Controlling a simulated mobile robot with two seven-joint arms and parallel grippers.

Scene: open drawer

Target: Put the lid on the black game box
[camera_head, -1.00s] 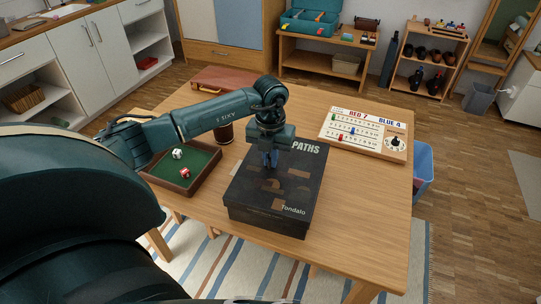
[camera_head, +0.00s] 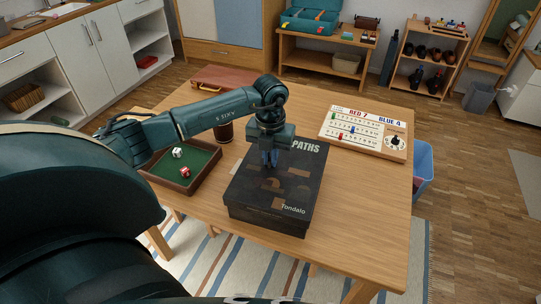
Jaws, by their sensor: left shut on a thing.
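The black game box (camera_head: 262,216) stands on the wooden table in the head view. Its lid (camera_head: 290,189), black with "PATHS" and "Tondalo" printed on it, lies over the top of the box. From this angle I cannot tell whether the lid is fully pressed down. My left gripper (camera_head: 271,162) points down over the middle of the lid, and its fingers are shut on the lid. The arm hides part of the lid's far left side. My right gripper is not in view.
A green dice tray (camera_head: 212,180) with a white and a red die stands left of the box. A dark cup (camera_head: 225,132) stands behind. A scoreboard (camera_head: 365,133) lies at the back right. The table's right front (camera_head: 355,225) is clear.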

